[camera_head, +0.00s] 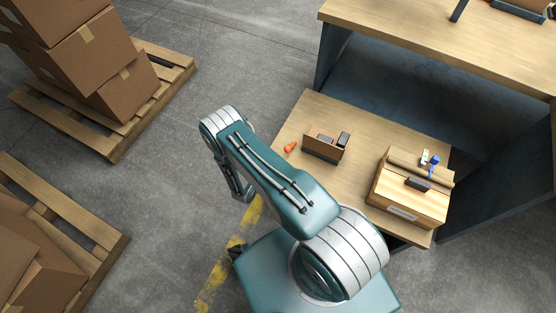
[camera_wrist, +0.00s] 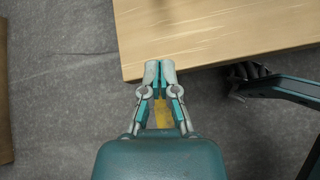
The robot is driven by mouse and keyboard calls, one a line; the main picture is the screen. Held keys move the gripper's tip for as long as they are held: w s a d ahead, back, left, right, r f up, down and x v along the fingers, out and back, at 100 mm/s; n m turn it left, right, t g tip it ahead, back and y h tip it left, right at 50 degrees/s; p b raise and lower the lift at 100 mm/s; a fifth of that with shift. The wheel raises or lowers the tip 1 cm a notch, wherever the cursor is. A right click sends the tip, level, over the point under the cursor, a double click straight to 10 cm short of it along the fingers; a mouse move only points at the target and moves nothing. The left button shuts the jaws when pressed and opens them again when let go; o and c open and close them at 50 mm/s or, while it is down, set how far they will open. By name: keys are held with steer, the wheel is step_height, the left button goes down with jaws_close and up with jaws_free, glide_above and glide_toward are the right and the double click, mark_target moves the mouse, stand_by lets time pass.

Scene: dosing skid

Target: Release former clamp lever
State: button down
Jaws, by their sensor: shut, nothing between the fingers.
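A wooden box-like fixture (camera_head: 403,198) stands at the right of the low wooden table (camera_head: 370,115) in the head view. A blue lever-like part (camera_head: 434,160) and a small pale piece (camera_head: 424,157) sit at its upper edge. A dark block (camera_head: 417,184) lies on its top. I cannot tell which part is the former clamp lever. In the wrist view my gripper (camera_wrist: 160,68) is shut and empty, with its fingertips over the table's edge (camera_wrist: 215,50). The fixture is not in the wrist view. In the head view my arm hides the gripper's fingers.
A brown open holder (camera_head: 322,151) with dark items and an orange object (camera_head: 290,147) are on the table, left of the fixture. A higher workbench (camera_head: 450,45) stands behind. Pallets with cardboard boxes (camera_head: 85,60) are at the left. Bare floor (camera_head: 160,190) lies between.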

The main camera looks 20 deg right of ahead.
mark_target(291, 146)
steer(key=x, duration=0.9)
steer(key=shift+d+f, duration=0.1)
steer(key=shift+d, duration=0.05)
steer(key=shift+w+d+r, duration=0.3)
steer(key=shift+d+r, duration=0.1)
steer(key=shift+d, duration=0.15)
steer(key=shift+w+d+r, duration=0.3)
steer(key=shift+d+r, duration=0.15)
steer(key=shift+d, duration=0.1)
steer(key=shift+w+d+r, duration=0.2)
steer(key=shift+d+r, duration=0.15)
steer(key=shift+d, duration=0.05)
steer(key=shift+w+d+r+g, duration=0.1)
steer(key=shift+d+r+g, duration=0.05)
steer(key=shift+r+g, duration=0.2)
